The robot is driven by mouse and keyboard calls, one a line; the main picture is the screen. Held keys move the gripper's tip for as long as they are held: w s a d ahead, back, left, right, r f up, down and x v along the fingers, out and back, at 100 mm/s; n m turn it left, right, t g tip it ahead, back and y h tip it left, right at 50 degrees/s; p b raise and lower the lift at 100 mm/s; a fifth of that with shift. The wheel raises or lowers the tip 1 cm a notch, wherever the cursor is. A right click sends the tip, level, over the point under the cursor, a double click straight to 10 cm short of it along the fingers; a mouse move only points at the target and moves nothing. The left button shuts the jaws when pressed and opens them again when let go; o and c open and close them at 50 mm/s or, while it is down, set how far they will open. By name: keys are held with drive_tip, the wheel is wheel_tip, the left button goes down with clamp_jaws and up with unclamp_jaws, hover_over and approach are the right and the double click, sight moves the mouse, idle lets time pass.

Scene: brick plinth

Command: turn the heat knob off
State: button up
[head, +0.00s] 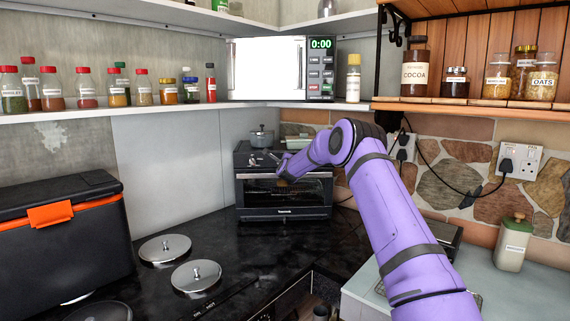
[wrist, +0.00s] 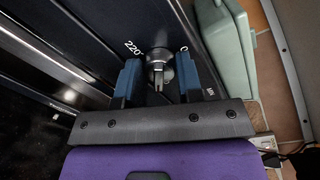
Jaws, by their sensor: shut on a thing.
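The black toaster oven (head: 284,213) stands on the dark counter in the back corner. In the wrist view, the grey heat knob (wrist: 158,72) sits on its dark front panel, with white markings "220°" and what looks like "0" or "C" beside it. My gripper (wrist: 159,63) has its two blue fingers on either side of the knob and is shut on it. In the head view, my purple arm reaches to the oven front, and the arm's end hides the knob. The knob's exact pointer setting is hard to read.
A small grey pot (head: 262,137) stands on the oven. A pale green container (wrist: 226,40) is right of the panel in the wrist view. The shelf (head: 150,108) with jars and the microwave (head: 266,68) is above. Two metal lids (head: 196,275) lie on the counter.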

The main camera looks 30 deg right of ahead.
drive_tip(key=n, duration=0.3)
drive_tip(key=shift+a+n, duration=0.15)
drive_tip(key=shift+n, duration=0.15)
drive_tip(key=n, duration=0.3)
drive_tip(key=shift+w, duration=0.1)
drive_tip(key=n, duration=0.3)
drive_tip(key=shift+n+g+h, duration=0.3)
drive_tip(key=shift+n+h, duration=0.1)
drive_tip(key=n, duration=0.3)
drive_tip(key=shift+f, duration=0.1)
drive_tip(key=n, duration=0.5)
drive_tip(key=shift+f+h, duration=0.1)
drive_tip(key=shift+h, duration=0.2)
drive_tip(key=n, duration=0.5)
drive_tip(key=shift+f+h, duration=0.1)
drive_tip(key=shift+h, duration=0.2)
drive_tip(key=shift+n, duration=0.3)
drive_tip(key=o, duration=0.9)
